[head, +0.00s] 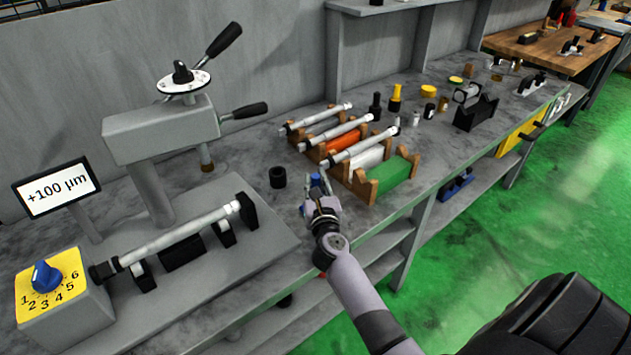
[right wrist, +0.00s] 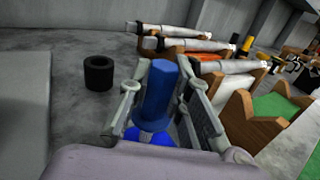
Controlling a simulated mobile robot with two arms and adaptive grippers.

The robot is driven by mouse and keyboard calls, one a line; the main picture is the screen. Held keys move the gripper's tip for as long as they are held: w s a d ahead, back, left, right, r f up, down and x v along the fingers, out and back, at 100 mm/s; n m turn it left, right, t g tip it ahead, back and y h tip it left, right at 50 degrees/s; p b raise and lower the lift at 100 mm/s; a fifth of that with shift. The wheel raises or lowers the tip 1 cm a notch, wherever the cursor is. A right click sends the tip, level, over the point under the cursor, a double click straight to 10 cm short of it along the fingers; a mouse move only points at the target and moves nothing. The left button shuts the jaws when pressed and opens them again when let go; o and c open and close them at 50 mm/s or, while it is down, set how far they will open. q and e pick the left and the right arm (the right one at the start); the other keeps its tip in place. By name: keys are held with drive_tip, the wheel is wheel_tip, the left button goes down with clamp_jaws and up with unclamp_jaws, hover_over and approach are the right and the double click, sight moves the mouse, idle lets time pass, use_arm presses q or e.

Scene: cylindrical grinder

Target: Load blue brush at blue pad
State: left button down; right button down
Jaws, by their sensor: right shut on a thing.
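The blue brush shows as a dark blue cylinder (right wrist: 161,88) between the fingers of my right gripper (right wrist: 155,92) in the right wrist view. It stands roughly upright. My right gripper (head: 316,190) is shut on it over the grey bench, and the brush's blue top (head: 315,180) shows in the head view. A brighter blue patch (right wrist: 140,132) lies below the cylinder in the wrist view. I cannot tell whether it is the brush's lower part or the blue pad. No separate blue pad is clearly seen. My left gripper is not in view.
A black cup (head: 278,177) stands left of my right gripper. Wooden racks with rollers and a green block (head: 388,186) stand to the right. The grinder (head: 160,130) and a dial box (head: 62,310) are on the left. The bench's front edge is close.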

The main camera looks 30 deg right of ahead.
drive_tip(key=shift+f, duration=0.15)
drive_tip(key=shift+f, duration=0.15)
idle(0.9)
wheel_tip(320, 180, up, 7)
drive_tip(key=p, duration=0.7)
drive_tip(key=shift+r, duration=0.2)
drive_tip(key=shift+f, duration=0.1)
idle(0.5)
